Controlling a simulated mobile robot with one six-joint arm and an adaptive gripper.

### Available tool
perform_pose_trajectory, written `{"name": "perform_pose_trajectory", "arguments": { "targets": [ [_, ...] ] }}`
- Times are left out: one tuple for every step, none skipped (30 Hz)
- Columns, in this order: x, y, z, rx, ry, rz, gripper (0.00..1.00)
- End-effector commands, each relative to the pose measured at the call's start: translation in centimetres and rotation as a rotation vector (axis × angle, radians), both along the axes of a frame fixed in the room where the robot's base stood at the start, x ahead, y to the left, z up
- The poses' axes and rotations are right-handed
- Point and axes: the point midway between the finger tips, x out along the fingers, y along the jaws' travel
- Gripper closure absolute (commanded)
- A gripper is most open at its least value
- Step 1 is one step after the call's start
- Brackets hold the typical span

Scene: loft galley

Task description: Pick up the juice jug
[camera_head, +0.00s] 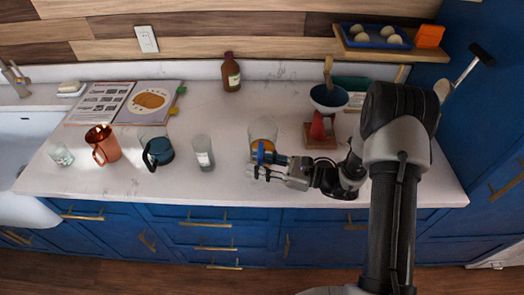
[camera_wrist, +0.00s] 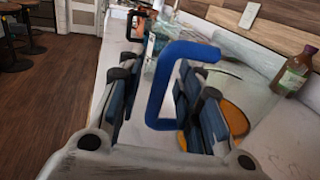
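The juice jug (camera_head: 262,133) is clear glass with orange juice low inside and a blue handle. It stands upright on the white counter, just beyond my gripper (camera_head: 258,166). In the wrist view the jug's blue handle (camera_wrist: 157,95) rises between the two dark finger pads of my gripper (camera_wrist: 165,105). The pads are apart, with a visible gap on the left side of the handle; I cannot tell whether the right pad touches it. The orange juice shows behind the right finger. Part of the jug is hidden by the fingers.
To the left stand a grey-labelled glass (camera_head: 203,152), a dark teal mug (camera_head: 158,152), a copper mug (camera_head: 102,145) and a small glass (camera_head: 61,155). A brown bottle (camera_head: 231,73) stands behind. A bowl on a red stand (camera_head: 328,98) is at right.

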Motion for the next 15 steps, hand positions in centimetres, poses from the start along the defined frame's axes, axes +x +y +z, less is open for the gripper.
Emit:
{"name": "perform_pose_trajectory", "arguments": {
  "targets": [
    [0.01,-0.01,0.00,0.000,0.000,0.000,0.73],
    [0.00,-0.02,0.00,0.000,0.000,0.000,0.75],
    [0.00,-0.02,0.00,0.000,0.000,0.000,0.78],
    [0.00,-0.02,0.00,0.000,0.000,0.000,0.80],
    [0.00,-0.02,0.00,0.000,0.000,0.000,0.82],
    [0.00,-0.02,0.00,0.000,0.000,0.000,0.84],
    [0.00,-0.02,0.00,0.000,0.000,0.000,0.86],
    [0.00,-0.03,0.00,0.000,0.000,0.000,0.88],
    [0.00,-0.03,0.00,0.000,0.000,0.000,0.91],
    [0.00,-0.03,0.00,0.000,0.000,0.000,0.93],
    [0.00,-0.03,0.00,0.000,0.000,0.000,0.95],
    [0.00,-0.03,0.00,0.000,0.000,0.000,0.98],
    [0.00,-0.03,0.00,0.000,0.000,0.000,1.00],
    [0.00,-0.03,0.00,0.000,0.000,0.000,1.00],
    [0.00,-0.03,0.00,0.000,0.000,0.000,1.00]
  ]
}}
